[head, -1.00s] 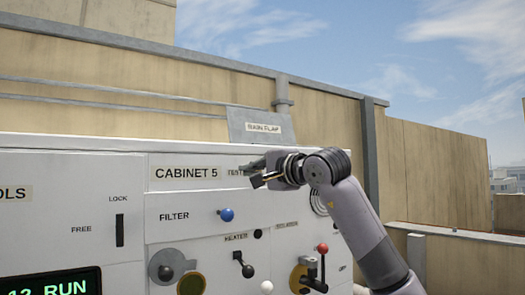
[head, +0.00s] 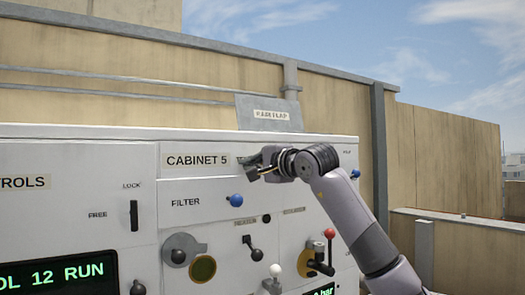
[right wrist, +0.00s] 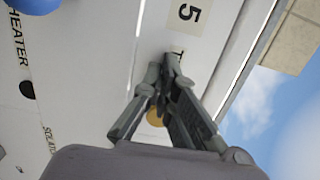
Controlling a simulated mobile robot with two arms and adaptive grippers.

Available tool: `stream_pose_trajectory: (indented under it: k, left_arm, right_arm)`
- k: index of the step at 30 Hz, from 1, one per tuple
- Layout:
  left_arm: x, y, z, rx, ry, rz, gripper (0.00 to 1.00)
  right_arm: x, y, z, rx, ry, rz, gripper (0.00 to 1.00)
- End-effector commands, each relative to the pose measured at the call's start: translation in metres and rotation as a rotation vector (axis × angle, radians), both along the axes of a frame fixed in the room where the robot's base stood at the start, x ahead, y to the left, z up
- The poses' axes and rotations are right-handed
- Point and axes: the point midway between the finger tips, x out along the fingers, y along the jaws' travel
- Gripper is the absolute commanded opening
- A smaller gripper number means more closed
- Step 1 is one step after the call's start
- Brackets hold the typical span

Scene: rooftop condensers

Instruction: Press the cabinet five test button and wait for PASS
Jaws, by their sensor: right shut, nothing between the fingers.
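The white cabinet panel (head: 190,215) carries a CABINET 5 label (head: 196,161), which shows partly as a 5 in the right wrist view (right wrist: 188,12). My right gripper (head: 248,168) is shut and empty, just right of that label and over the small lettering there. In the right wrist view its fingertips (right wrist: 168,62) are together close to the panel, beside a partly covered label starting with T. A round brass-coloured part (right wrist: 155,118) shows between the fingers. The test button cannot be made out for certain, and I cannot tell whether the fingertips touch anything. No PASS text is visible.
A blue filter knob (head: 236,200), a red-knobbed lever (head: 329,233) and black heater knob (head: 257,254) are below the gripper. A green display (head: 62,272) reads RUN. A grey flap (head: 268,114) stands above the cabinet. Open air lies to the right.

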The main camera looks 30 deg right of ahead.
Motion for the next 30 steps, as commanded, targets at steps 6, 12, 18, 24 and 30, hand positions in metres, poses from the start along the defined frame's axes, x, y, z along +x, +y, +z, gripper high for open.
stream_pose_trajectory:
  k: [6, 12, 18, 24, 30]
  left_arm:
    - [0.024, 0.0, -0.002, 0.001, 0.018, 0.0, 0.0]
    - [0.022, -0.001, -0.002, 0.001, 0.017, 0.0, 0.0]
    - [0.022, -0.001, -0.002, 0.0, 0.016, 0.0, 0.0]
    - [0.022, -0.001, -0.002, 0.0, 0.015, 0.0, 0.0]
    - [0.022, -0.001, -0.002, 0.0, 0.015, 0.0, 0.0]
  right_arm:
    - [-0.003, -0.001, -0.004, -0.001, 0.006, -0.003, 0.0]
    - [-0.034, -0.003, -0.001, -0.004, 0.002, -0.005, 0.0]
    - [-0.07, -0.004, 0.003, -0.006, -0.005, -0.004, 0.0]
    - [-0.091, -0.004, 0.004, -0.006, -0.007, -0.003, 0.0]
    - [-0.097, -0.004, 0.004, -0.006, -0.006, -0.003, 0.0]
